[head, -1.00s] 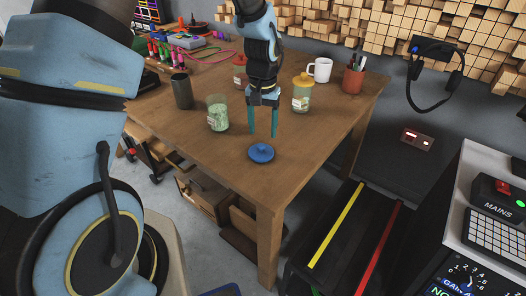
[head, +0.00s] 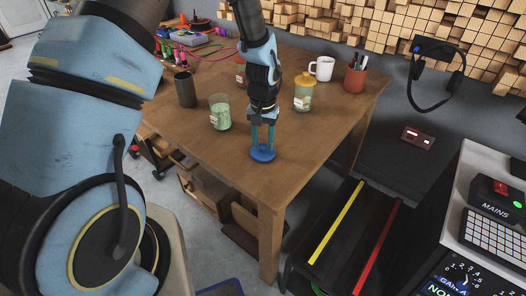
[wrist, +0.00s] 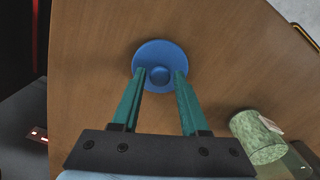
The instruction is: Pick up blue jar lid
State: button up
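The blue jar lid (head: 263,155) lies flat on the wooden table (head: 300,140) near its front corner. It is a round disc with a small raised knob, and it also shows in the wrist view (wrist: 160,50). My gripper (head: 262,147) points down right over the lid, its teal fingers spread. In the wrist view my gripper's fingertips (wrist: 160,75) stand on either side of the knob, with a small gap visible on each side. Whether the tips touch the disc I cannot tell. A jar without a lid (head: 220,114), with green contents, stands behind and left of the lid.
A jar with a yellow lid (head: 303,95), a dark cup (head: 185,90), a white mug (head: 321,69) and a pen holder (head: 355,80) stand farther back. Another jar is partly hidden behind my arm. The table around the blue lid is clear.

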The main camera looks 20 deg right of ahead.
grip_shut()
jog(key=shift+r, duration=0.1)
dwell(0.3)
